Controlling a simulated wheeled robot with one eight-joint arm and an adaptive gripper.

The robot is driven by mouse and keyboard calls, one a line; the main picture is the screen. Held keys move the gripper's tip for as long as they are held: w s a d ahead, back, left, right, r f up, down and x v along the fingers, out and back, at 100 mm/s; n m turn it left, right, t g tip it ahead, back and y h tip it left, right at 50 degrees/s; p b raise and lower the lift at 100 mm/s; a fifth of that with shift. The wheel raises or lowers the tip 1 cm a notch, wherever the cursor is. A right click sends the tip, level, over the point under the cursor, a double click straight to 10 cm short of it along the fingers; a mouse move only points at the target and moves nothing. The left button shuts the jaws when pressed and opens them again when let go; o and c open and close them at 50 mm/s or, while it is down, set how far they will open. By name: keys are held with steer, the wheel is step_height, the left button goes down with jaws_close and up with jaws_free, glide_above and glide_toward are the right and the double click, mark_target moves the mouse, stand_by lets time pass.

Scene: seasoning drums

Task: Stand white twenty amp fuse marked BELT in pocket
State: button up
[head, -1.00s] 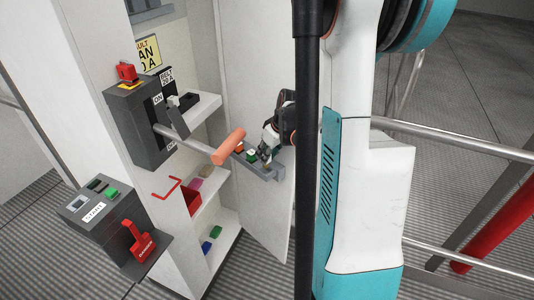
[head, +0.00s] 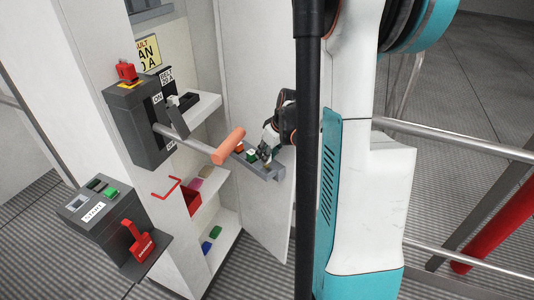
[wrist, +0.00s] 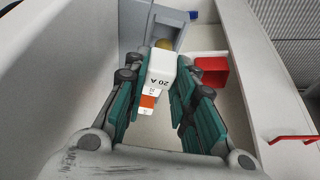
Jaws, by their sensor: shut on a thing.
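My gripper (wrist: 160,95) is shut on a white fuse (wrist: 162,66) marked "20 A"; its fingers lie along both sides. An orange patch (wrist: 148,101) and a small white marked face show below the lettering. I cannot read BELT on it. In the head view my gripper (head: 266,153) is at the grey rack (head: 268,174) on the cabinet door, and the fuse is too small to make out. The pocket's opening is not clear.
A grey switch box (head: 135,125) with a long orange-ended handle (head: 229,146) reaches across the cabinet front. A red bin (head: 191,200) and coloured blocks sit on lower shelves. A START box (head: 105,215) stands at left; rails run at right.

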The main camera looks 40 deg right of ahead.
steer(key=shift+f+b, duration=1.45)
steer(key=shift+f, duration=0.2)
stand_by(0.4)
steer(key=o, duration=1.1)
steer(key=shift+o, duration=0.2)
steer(key=v, duration=1.2)
